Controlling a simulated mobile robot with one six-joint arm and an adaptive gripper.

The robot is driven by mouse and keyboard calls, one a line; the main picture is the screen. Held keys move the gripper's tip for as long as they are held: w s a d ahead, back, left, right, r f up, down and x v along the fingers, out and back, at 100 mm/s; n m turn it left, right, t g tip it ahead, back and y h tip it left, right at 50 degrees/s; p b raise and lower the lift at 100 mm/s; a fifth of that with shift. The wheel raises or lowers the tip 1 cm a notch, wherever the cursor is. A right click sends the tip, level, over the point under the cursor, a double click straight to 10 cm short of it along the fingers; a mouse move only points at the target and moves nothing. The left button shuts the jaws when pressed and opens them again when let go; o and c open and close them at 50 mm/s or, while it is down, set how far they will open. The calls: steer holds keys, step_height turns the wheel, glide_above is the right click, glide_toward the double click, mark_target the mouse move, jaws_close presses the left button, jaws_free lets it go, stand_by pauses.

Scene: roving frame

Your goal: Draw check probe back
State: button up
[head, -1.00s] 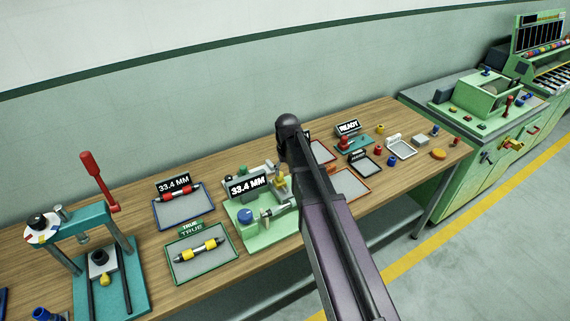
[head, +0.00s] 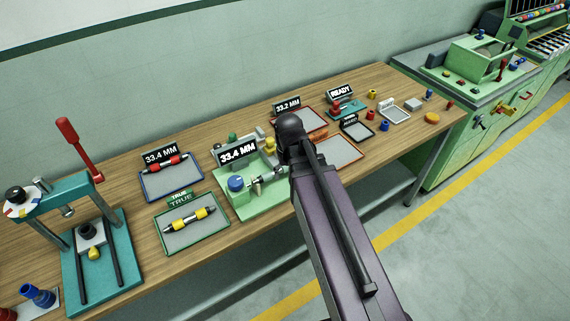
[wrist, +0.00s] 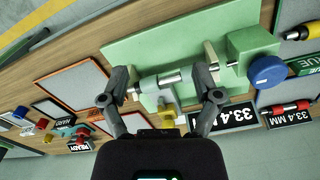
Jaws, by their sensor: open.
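The green check fixture (head: 250,197) stands on the bench with a blue knob (head: 236,184), a metal probe spindle (head: 257,186) and a display reading 33.4 MM (head: 238,152). In the wrist view the fixture (wrist: 140,47) lies under my gripper (wrist: 164,80), with the blue knob (wrist: 268,71) to the right.
A blue-rimmed tray (head: 172,187) holds a red-ended part, and a green-rimmed TRUE tray (head: 190,243) holds a yellow-banded part. A teal press with a red lever (head: 75,145) stands at left. Orange-rimmed trays (head: 340,150) and small coloured parts lie right of the fixture.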

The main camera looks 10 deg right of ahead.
steer(key=shift+s+f+b, duration=0.2)
steer(key=shift+s+f, duration=0.05)
steer(key=shift+s, duration=0.5)
steer(key=shift+s+f+b, duration=0.25)
steer(key=shift+s+f, duration=0.05)
steer(key=shift+s, duration=0.5)
steer(key=shift+s+f+b, duration=0.2)
steer(key=shift+s+f, duration=0.05)
steer(key=shift+s, duration=0.5)
